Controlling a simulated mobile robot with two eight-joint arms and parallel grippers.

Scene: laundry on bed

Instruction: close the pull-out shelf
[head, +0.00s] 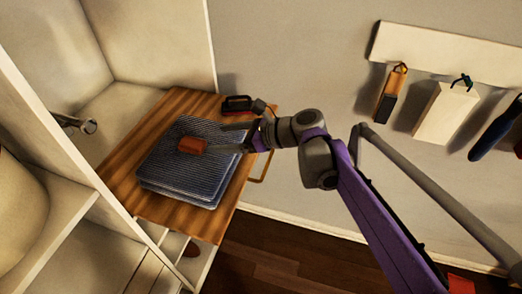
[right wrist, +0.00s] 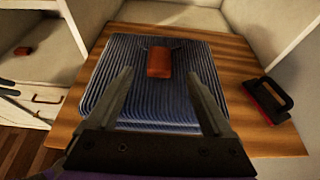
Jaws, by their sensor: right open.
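The pull-out shelf (head: 120,168) is a striped wooden board sticking out of the white cabinet, with a handle (head: 263,168) on its outer edge. A folded blue striped cloth (head: 185,172) lies on it, with an orange-red block (head: 193,146) on top. My right gripper (head: 228,139) is open above the outer side of the cloth, its fingers pointing inward toward the block. In the right wrist view the right gripper (right wrist: 158,88) spans the near part of the cloth, with nothing between its fingers; the wooden shelf (right wrist: 255,65) shows around the cloth. My left gripper is not in view.
A black, red-edged object with a handle (head: 237,104) stands on the shelf's back corner. White cabinet panels (head: 60,130) flank the shelf at left. A wall rack (head: 445,55) with hanging items is at upper right. Dark floor (head: 300,262) is open below.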

